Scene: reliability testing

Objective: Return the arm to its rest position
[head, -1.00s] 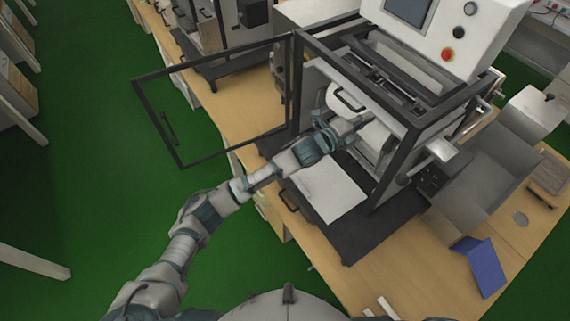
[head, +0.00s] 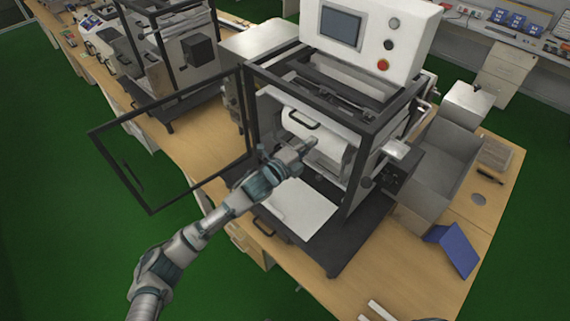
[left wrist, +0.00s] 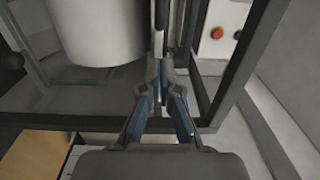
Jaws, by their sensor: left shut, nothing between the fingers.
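My left arm comes in from the lower left in the head view. Its gripper (head: 310,143) is at the open front of the black-framed test machine (head: 343,213), in front of the white drum-like part with a black handle (head: 303,119). In the left wrist view the gripper (left wrist: 165,65) is shut and empty, with its fingers together beside the white rounded part (left wrist: 95,35). I cannot tell whether it touches anything. My right gripper is in neither view.
The machine's framed door (head: 128,170) stands open to the left of my arm. A control panel with a red button (head: 383,65) tops the machine. A grey open box (head: 440,165) and a blue folder-like object (head: 459,252) lie to the right on the wooden table (head: 410,270). Green floor is free at left.

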